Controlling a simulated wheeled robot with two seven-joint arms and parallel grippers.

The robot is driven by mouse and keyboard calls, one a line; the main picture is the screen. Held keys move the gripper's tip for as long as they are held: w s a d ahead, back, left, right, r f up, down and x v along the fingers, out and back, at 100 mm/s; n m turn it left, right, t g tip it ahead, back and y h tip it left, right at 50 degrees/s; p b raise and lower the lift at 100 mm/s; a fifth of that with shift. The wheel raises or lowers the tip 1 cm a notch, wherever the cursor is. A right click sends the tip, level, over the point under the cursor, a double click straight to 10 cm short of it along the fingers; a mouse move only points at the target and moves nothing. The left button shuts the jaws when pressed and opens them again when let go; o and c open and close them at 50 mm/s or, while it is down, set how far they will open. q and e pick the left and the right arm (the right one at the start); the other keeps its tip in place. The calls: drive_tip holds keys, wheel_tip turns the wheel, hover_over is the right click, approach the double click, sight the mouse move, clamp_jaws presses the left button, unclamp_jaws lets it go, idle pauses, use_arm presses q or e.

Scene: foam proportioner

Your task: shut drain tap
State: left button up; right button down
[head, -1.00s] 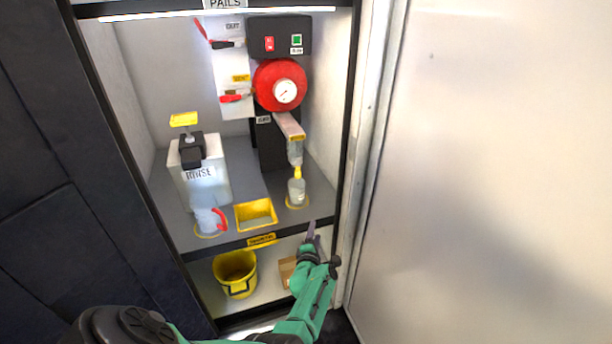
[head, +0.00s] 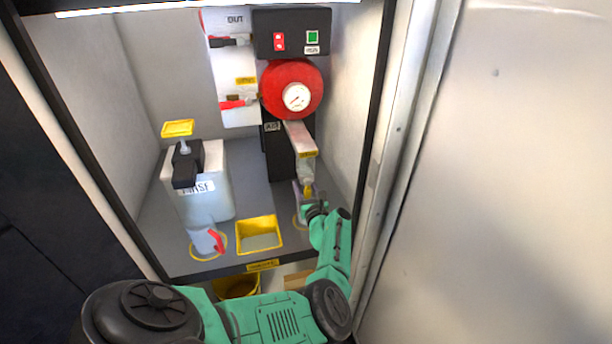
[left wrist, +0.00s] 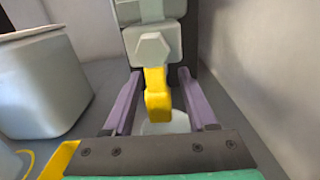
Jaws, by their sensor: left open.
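The drain tap's yellow handle (head: 308,191) hangs under the clear outlet below the red drum's spout. In the left wrist view the handle (left wrist: 157,97) points down from a grey body with a hexagonal nut (left wrist: 152,48). My left gripper (head: 302,192) is at the tap, low on the right side of the cabinet. In the left wrist view its two purple fingers (left wrist: 159,76) stand apart, one on each side of the handle, with gaps showing. A pale cup (left wrist: 168,124) stands below the handle, partly hidden by the gripper. My right gripper is not in view.
A yellow square tray (head: 259,234) is set in the shelf. The cabinet's right wall (head: 356,90) is close beside my left arm.

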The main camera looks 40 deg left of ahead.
use_arm(q)
drive_tip(key=shift+s+d+r, duration=0.1)
drive_tip(key=shift+r, duration=0.05)
drive_tip(key=c, duration=0.5)
clamp_jaws()
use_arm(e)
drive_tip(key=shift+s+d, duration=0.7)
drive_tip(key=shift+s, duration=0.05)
